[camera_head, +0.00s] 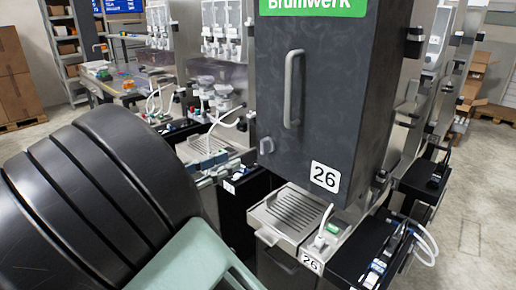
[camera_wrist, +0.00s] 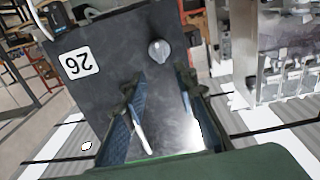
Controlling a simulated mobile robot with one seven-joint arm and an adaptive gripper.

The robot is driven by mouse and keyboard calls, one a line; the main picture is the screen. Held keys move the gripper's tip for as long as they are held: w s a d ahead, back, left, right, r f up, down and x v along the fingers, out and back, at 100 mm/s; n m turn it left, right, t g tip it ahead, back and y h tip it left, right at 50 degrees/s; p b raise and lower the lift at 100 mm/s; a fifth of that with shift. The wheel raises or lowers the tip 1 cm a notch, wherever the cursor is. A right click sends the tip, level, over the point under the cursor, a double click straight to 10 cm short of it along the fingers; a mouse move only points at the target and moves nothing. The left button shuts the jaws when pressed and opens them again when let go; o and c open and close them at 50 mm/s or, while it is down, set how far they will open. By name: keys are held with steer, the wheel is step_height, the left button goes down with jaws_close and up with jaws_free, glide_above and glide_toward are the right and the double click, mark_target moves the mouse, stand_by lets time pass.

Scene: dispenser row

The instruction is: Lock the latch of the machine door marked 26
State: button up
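The dark grey machine door (camera_head: 345,110) is marked 26 on a white label (camera_head: 325,177) and looks closed. A small round grey latch knob (camera_head: 266,145) sits at its lower left edge; I cannot tell its lock state. A pale bar handle (camera_head: 293,88) is above it. The wrist view is upside down: it shows the knob (camera_wrist: 159,50) beyond the fingertips, the label (camera_wrist: 77,65) to the left, and the handle (camera_wrist: 141,125) seen between the fingers. My gripper (camera_wrist: 157,90) is open and empty, apart from the knob. It is hidden in the head view.
Below the door are a drip tray (camera_head: 290,215) and a black box (camera_head: 370,255) with white cables. Neighbouring machines with dispensers (camera_head: 222,30) stand to the left, close beside the door. My arm fills the lower left. Open floor (camera_head: 475,240) lies at right.

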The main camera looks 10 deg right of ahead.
mark_target(262, 147)
steer(key=p+x, duration=0.1)
steer(key=x, duration=0.9)
steer(key=shift+w+d, duration=0.15)
steer(key=shift+d, duration=0.1)
jaws_close()
